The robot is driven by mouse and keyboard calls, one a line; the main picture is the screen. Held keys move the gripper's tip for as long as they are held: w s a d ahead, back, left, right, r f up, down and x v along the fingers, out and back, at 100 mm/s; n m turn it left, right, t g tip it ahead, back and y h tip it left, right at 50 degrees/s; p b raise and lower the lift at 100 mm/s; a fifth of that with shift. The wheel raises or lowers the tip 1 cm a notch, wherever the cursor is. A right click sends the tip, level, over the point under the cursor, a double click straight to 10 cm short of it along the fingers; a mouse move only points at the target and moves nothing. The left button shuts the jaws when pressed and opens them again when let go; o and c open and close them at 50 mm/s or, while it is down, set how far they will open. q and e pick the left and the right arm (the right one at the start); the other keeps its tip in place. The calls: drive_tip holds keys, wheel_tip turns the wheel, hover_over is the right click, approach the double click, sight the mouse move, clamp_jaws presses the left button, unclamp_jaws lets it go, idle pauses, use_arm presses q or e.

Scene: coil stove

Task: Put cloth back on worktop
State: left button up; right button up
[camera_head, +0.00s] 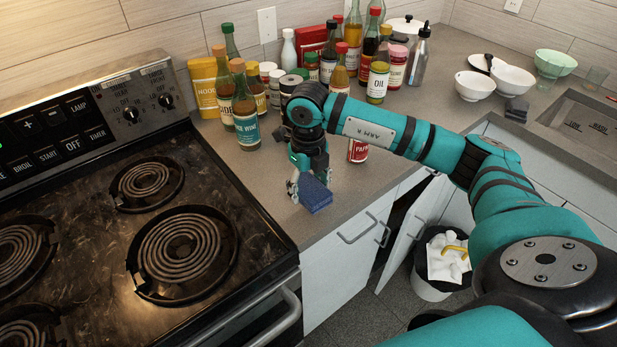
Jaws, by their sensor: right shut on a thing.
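The cloth (315,196) is a small blue folded block at the front part of the grey worktop (345,214), right of the stove. My right gripper (307,184) points down over the cloth and is shut on it, with its fingers at the cloth's upper end. I cannot tell whether the cloth's underside touches the worktop or is just above it. The gripper hides part of the cloth. My left gripper is not in view.
The coil stove (195,262) is on the left. Bottles, including a dark one (245,118), and jars crowd the worktop behind the gripper. Bowls (474,85) stand right, near the sink (585,125). A cabinet door (410,235) is open below, beside a bin (432,290).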

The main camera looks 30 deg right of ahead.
sight(308, 184)
drive_tip(key=w+d, duration=0.1)
drive_tip(key=w, duration=0.1)
drive_tip(key=w+d+p, duration=0.1)
drive_tip(key=shift+w+d+f, duration=0.1)
drive_tip(key=shift+w+d, duration=0.1)
drive_tip(key=shift+w, duration=0.15)
drive_tip(key=shift+w+d+f, duration=0.1)
drive_tip(key=shift+f, duration=0.05)
wheel_tip(308, 184, down, 3)
drive_tip(key=shift+p, duration=0.75)
drive_tip(key=shift+f, duration=0.2)
drive_tip(key=shift+f, duration=0.1)
drive_tip(key=shift+f+b, duration=0.15)
drive_tip(key=shift+b, duration=0.15)
drive_tip(key=o, duration=1.1)
